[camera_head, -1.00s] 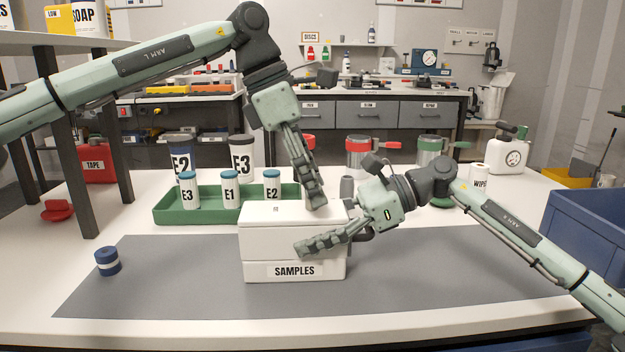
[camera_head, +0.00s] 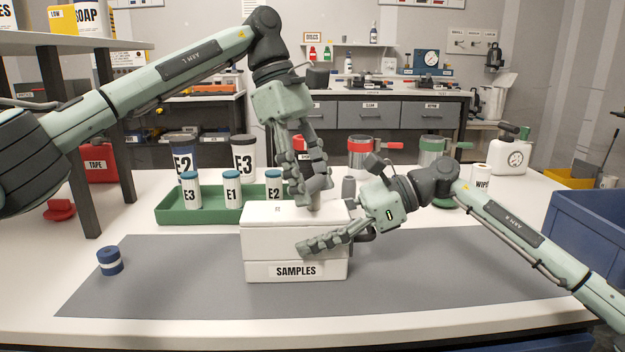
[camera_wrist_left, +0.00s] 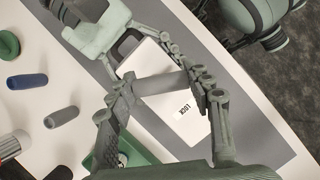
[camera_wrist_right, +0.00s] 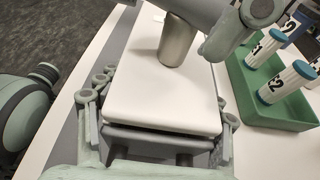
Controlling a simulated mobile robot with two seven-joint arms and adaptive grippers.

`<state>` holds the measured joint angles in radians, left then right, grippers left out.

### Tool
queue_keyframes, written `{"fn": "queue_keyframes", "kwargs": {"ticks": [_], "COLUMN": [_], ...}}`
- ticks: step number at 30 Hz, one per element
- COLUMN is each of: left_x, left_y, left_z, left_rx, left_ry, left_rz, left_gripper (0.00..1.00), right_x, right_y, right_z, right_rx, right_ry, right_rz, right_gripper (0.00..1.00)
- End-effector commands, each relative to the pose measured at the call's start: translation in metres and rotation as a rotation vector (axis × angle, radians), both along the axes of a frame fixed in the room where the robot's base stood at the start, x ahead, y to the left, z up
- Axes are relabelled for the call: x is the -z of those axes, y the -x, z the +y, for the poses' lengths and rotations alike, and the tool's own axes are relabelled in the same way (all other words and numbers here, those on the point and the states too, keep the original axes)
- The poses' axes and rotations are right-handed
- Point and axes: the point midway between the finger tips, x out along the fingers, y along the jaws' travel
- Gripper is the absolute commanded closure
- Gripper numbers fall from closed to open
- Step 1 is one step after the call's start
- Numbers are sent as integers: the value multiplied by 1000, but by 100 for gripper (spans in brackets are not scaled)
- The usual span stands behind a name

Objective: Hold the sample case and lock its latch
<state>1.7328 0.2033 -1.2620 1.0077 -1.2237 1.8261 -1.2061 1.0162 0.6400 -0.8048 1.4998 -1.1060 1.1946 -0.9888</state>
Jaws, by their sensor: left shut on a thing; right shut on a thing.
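The white sample case (camera_head: 262,248) stands shut on the grey mat, its SAMPLES label facing front. My right gripper (camera_head: 325,238) is shut on the case body from the right, one finger across the front. The right wrist view (camera_wrist_right: 155,112) shows its fingers on two opposite sides of the case. My left gripper (camera_head: 312,198) points down over the lid, shut on the grey cylindrical latch knob (camera_wrist_right: 177,42), which stands on the lid. The knob also shows between the fingers in the left wrist view (camera_wrist_left: 160,84), next to a LOCK label (camera_wrist_left: 183,110).
A green tray (camera_head: 170,215) with several labelled bottles stands behind and left of the case. A blue cap (camera_head: 110,262) lies at the mat's left. A small grey cylinder (camera_head: 348,187) stands just behind the case. The mat (camera_head: 430,275) is bare on the right.

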Motion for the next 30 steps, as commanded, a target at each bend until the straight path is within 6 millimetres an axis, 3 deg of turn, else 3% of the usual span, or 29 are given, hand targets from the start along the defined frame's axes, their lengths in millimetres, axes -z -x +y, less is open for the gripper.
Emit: {"fn": "queue_keyframes", "kwargs": {"ticks": [15,30], "left_x": [0,4], "left_y": [-3,-3], "left_z": [1,1], "left_rx": [488,763], "left_ry": [-4,-5], "left_rz": [1,10], "left_gripper": [78,78], "right_x": [2,2], "right_y": [1,1], "right_z": [1,1], "right_rx": [-4,-5], "right_ry": [3,2], "right_rz": [1,1], "right_gripper": [77,77]}}
